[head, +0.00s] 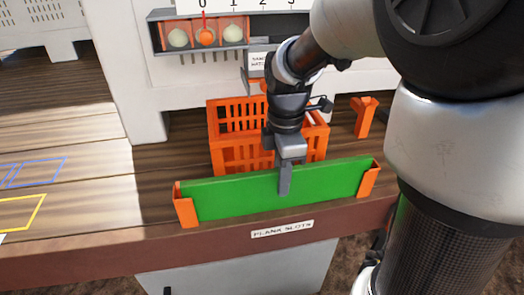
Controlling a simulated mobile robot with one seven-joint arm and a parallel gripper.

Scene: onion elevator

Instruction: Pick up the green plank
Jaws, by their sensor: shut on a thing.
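The green plank (240,196) stands on its long edge near the front edge of the wooden bench, above a "PLANK SLOTS" label. Its left end sits in an orange slot bracket (186,207) and its right end in another orange bracket (368,179). My gripper (285,180) reaches down from above and is shut on the plank a little right of its middle. One grey finger shows on the plank's near face; the other finger is hidden behind the plank.
An orange crate (228,125) stands close behind the plank. A small orange bracket (364,116) stands behind right. A grey tray (158,32) with round things is at the back. Blue (40,172) and yellow (22,212) outlines mark clear bench at left.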

